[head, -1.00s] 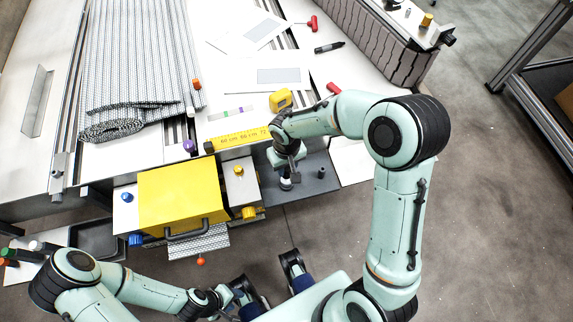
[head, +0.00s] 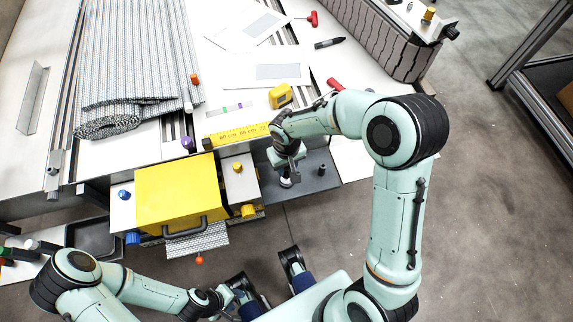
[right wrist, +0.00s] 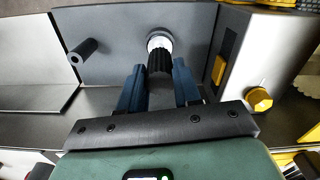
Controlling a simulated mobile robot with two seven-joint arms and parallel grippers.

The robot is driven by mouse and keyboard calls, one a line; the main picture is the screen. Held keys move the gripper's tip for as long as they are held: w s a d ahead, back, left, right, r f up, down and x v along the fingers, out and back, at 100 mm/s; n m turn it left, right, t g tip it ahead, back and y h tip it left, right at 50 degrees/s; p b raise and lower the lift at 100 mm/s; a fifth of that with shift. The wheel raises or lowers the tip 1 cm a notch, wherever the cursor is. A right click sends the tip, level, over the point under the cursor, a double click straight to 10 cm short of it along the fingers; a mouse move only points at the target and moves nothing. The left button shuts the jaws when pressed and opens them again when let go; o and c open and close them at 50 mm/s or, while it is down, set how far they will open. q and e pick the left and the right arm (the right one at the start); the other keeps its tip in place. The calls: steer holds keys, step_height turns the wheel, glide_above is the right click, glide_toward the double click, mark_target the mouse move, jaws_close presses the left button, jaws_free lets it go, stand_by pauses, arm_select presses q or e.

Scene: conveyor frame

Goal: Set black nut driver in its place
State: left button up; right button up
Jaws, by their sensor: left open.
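The black nut driver shows in the right wrist view as a dark ribbed handle (right wrist: 160,62) with a pale round collar at its far end, against a grey panel (right wrist: 117,38). My right gripper (right wrist: 158,72) has its two blue fingers on either side of the handle, with gaps visible on both sides. In the head view my right gripper (head: 287,168) is low over the grey panel (head: 313,184), largely covering the driver. A short black peg (head: 322,169) stands on the panel to its right. My left gripper (head: 228,298) is far from the panel, near my base; its fingertips are hard to make out.
A yellow box (head: 175,195) with a black handle and a white block with yellow knobs (head: 240,186) stand left of the panel. A yellow ruler (head: 238,135) and yellow tape measure (head: 280,96) lie behind it. Open floor (head: 480,230) is at the right.

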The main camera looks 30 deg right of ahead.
steer(key=o, duration=0.4)
steer(key=shift+o, duration=0.2)
steer(key=shift+r, duration=0.25)
arm_select(q)
steer(key=shift+w+r+p, duration=0.2)
steer(key=shift+r+p, duration=0.4)
steer(key=shift+r, duration=0.05)
steer(key=shift+w+r+p, duration=0.15)
steer(key=shift+r+p, duration=0.4)
steer(key=shift+r, duration=0.05)
arm_select(e)
step_height(320, 180, up, 13)
arm_select(q)
steer(key=shift+s, duration=0.15)
arm_select(e)
steer(key=shift+f, duration=0.1)
